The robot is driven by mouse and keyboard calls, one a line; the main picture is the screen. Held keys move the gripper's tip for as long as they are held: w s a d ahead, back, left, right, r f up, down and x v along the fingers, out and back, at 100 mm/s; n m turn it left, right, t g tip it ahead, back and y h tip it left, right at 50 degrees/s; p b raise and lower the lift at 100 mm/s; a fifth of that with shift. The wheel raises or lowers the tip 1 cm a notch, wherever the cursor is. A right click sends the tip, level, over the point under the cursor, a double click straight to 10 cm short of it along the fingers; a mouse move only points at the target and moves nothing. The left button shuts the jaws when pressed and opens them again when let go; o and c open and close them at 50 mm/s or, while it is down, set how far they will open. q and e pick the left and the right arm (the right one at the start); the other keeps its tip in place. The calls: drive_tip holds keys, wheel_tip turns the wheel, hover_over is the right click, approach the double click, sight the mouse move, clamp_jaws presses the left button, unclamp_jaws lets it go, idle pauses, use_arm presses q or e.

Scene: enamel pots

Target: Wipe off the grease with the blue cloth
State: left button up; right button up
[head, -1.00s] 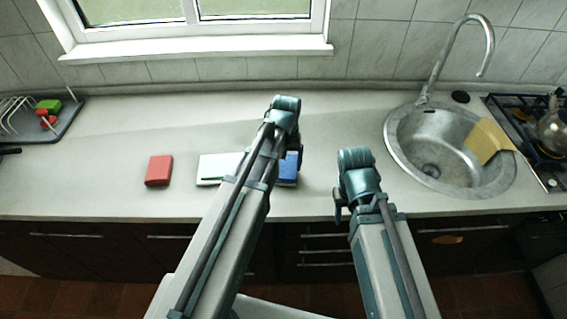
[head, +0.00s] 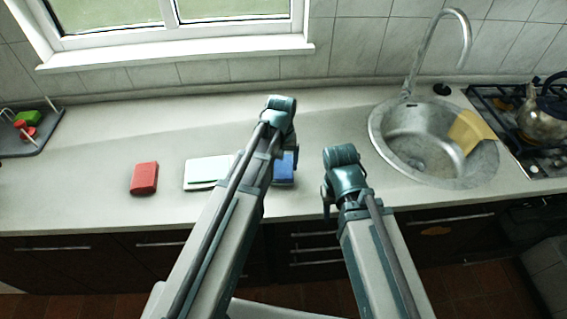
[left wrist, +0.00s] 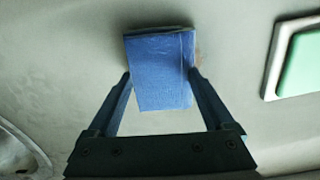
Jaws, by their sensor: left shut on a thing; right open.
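The blue cloth (head: 285,168) shows just right of my left forearm, over the counter. In the left wrist view the cloth (left wrist: 160,70) is a flat blue rectangle between the two fingertips. My left gripper (left wrist: 160,76) is shut on it. In the head view my left arm hides most of that gripper. My right gripper (head: 327,203) is open and empty near the counter's front edge; its fingers are partly hidden by the wrist. An orange-brown patch, likely the grease (head: 435,231), is on a dark drawer front below the sink.
A red block (head: 144,178) and a white and pale green block (head: 207,172) lie on the counter (head: 95,190) to the left. The sink (head: 385,152) with a yellow cloth (head: 470,130) is at right, beside the stove with a kettle (head: 545,120). A dish tray (head: 30,140) stands far left.

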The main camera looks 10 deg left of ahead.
use_arm(q)
drive_tip(key=shift+s+a+f, duration=0.1)
drive_tip(key=shift+s+a, duration=0.15)
drive_tip(key=shift+a, duration=0.5)
drive_tip(key=shift+s+a, duration=0.25)
drive_tip(key=shift+a, duration=0.45)
drive_tip(key=shift+s+a, duration=0.25)
drive_tip(key=shift+a, duration=0.7)
drive_tip(key=shift+s+a, duration=0.2)
drive_tip(key=shift+a, duration=0.75)
wheel_tip(320, 180, up, 6)
drive_tip(key=p, duration=0.6)
drive_tip(key=shift+d, duration=0.1)
wheel_tip(320, 180, up, 3)
drive_tip(key=p, duration=0.3)
